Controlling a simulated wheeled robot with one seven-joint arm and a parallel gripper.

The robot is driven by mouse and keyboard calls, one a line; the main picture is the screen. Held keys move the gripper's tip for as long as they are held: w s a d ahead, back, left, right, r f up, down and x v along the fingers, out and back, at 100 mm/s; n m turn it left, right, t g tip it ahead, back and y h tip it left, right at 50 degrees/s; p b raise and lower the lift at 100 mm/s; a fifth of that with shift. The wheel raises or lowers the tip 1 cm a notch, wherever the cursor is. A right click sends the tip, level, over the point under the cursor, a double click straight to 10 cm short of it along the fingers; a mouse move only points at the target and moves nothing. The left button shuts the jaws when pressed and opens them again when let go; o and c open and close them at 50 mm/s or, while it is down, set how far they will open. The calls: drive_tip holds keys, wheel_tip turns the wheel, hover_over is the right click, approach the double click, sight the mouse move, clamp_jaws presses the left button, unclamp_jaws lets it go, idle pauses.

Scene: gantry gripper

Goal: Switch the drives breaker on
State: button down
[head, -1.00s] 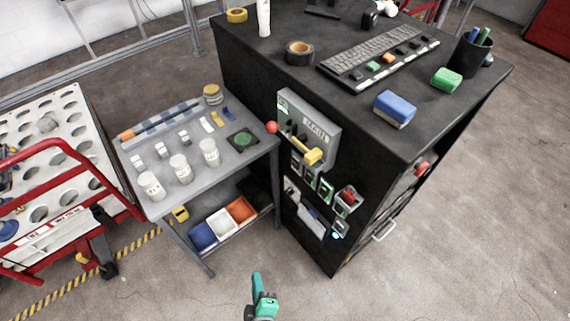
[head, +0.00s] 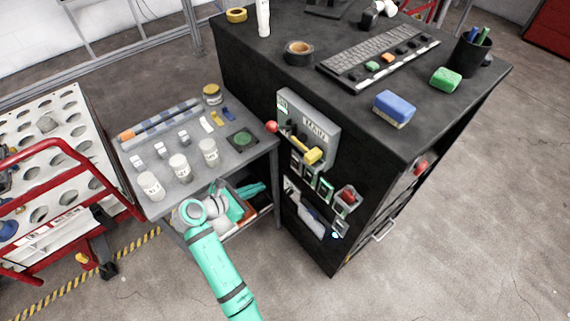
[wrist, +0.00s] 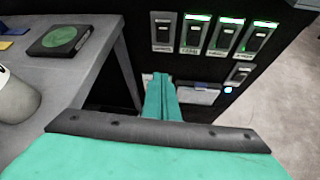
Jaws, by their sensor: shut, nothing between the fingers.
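A row of breaker switches is on the front of the black cabinet. In the wrist view the leftmost breaker (wrist: 163,32) has no green light. The three to its right, the second (wrist: 194,34), third (wrist: 227,38) and fourth (wrist: 261,39), show green lights above their black rockers. Their labels are too blurred to read surely. In the head view the row (head: 309,172) sits below the grey MAIN panel.
The grey MAIN panel (head: 312,125) has a yellow-ended handle (head: 313,156) sticking out. A grey side table (head: 150,165) with white jars stands left of the cabinet (head: 420,130). A smaller switch (wrist: 240,73) is below the row. Open floor is at the right.

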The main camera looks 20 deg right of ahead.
drive_tip(key=shift+g+h, duration=0.5)
drive_tip(key=shift+g, duration=0.1)
drive_tip(key=r, duration=0.2)
drive_tip(key=w+r, duration=0.1)
drive_tip(key=r, duration=0.1)
drive_tip(key=shift+w+a+r, duration=0.15)
drive_tip(key=shift+w, duration=0.05)
drive_tip(key=shift+w, duration=0.1)
approach(294, 161)
drive_tip(key=w+d+f, duration=0.2)
drive_tip(key=d+f, duration=0.2)
drive_tip(key=shift+w+d+r, duration=0.1)
drive_tip(key=shift+d+r, duration=0.15)
drive_tip(key=shift+r, duration=0.1)
